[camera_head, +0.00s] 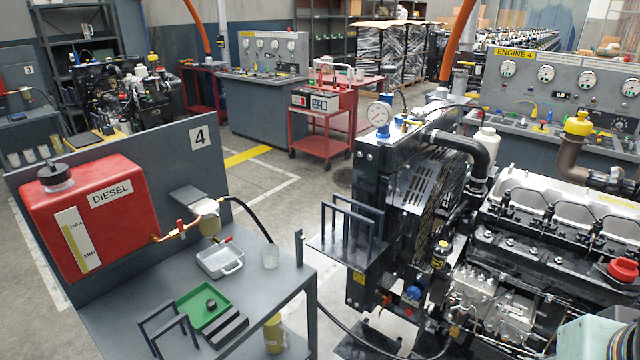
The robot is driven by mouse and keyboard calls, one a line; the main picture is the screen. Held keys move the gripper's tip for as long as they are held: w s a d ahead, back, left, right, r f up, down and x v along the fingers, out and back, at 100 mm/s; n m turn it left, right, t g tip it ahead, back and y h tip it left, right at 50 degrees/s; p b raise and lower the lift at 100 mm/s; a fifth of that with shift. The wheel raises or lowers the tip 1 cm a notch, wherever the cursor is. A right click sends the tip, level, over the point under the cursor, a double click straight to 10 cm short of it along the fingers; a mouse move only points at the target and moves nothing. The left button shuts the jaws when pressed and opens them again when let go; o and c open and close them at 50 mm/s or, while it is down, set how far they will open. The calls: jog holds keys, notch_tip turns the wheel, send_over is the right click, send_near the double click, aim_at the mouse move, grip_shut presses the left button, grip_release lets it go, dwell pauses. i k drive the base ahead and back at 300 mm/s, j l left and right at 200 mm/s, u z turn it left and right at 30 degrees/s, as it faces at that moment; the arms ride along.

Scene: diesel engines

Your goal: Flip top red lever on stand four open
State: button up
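Stand four is the grey bench with an upright panel (140,150) marked with a "4" sign (199,137). A red diesel tank (95,215) hangs on the panel. A brass fuel pipe (165,237) runs from the tank's lower right to a filter (209,222). The top red lever (181,228) sits on this pipe, small and roughly upright, across the pipe line. A second, lower red lever (226,240) shows just below and right of the filter. No gripper fingers are visible, and nothing touches either lever.
The bench top holds a white tray (219,261), a green tray (203,305) and dark metal brackets (170,335). A black hose (262,220) curves right from the filter. A large engine (530,240) fills the right side. Open floor (265,180) lies behind the bench.

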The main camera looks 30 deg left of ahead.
aim_at(180, 224)
jog(key=u, duration=2.05)
